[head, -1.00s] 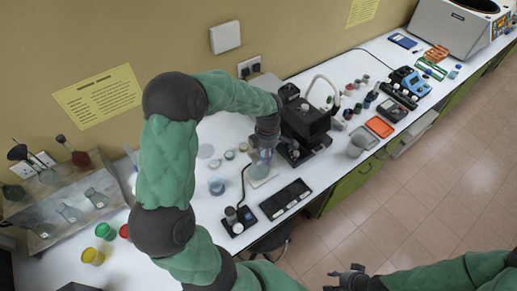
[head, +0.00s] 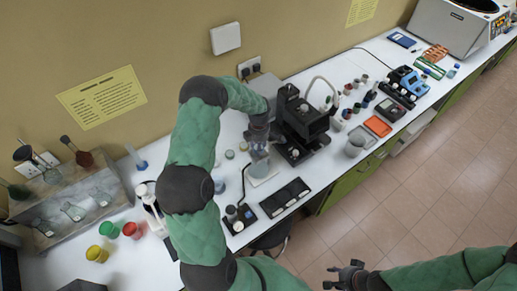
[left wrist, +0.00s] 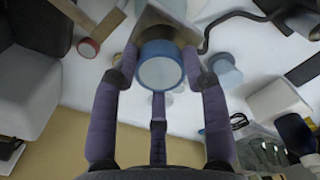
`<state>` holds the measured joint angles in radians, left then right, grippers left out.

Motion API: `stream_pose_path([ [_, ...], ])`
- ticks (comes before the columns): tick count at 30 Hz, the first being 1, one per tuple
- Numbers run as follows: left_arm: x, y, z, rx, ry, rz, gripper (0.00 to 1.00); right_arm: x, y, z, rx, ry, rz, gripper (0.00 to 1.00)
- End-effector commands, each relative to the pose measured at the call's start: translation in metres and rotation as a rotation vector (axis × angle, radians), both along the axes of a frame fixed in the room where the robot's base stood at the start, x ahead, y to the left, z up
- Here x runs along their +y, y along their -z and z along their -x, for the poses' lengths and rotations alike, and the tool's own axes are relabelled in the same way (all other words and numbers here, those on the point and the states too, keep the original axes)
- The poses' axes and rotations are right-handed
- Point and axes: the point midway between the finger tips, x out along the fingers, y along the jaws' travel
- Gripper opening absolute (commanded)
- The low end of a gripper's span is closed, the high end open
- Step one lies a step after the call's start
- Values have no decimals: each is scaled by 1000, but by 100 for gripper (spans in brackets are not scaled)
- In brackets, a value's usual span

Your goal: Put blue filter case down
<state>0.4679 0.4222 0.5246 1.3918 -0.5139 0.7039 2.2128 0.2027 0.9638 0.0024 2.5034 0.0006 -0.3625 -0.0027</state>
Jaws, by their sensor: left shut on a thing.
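The blue filter case (left wrist: 160,72) is a round case with a blue rim and a pale face in the left wrist view. My left gripper (left wrist: 158,82) has its purple fingers around it and is shut on it. In the head view my left gripper (head: 258,148) points down over a pale square plate (head: 265,180) beside the black microscope-like device. The case is mostly hidden by the fingers there, and I cannot tell whether it touches the plate. My right gripper (head: 346,274) is empty, with its fingers spread, over the floor in front of the bench.
The black device (head: 305,118) stands close right of my left gripper. A black slotted tray (head: 285,197) and a small black stand (head: 240,216) are nearer the front edge.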

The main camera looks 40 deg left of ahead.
Motion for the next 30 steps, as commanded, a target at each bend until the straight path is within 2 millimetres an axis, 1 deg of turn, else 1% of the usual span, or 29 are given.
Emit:
stream_pose_path([
  [1,-1,9,2,6,1,3,23,0,-2,0,0,0,0,40],
  [2,-1,14,2,6,2,3,23,0,-3,0,0,0,0,40],
  [5,-1,22,2,4,1,2,23,0,-3,0,0,0,0,40],
  [13,-1,23,1,2,1,1,23,0,-2,0,0,0,0,40],
  [30,-3,37,3,6,2,4,23,0,14,0,0,0,0,40],
])
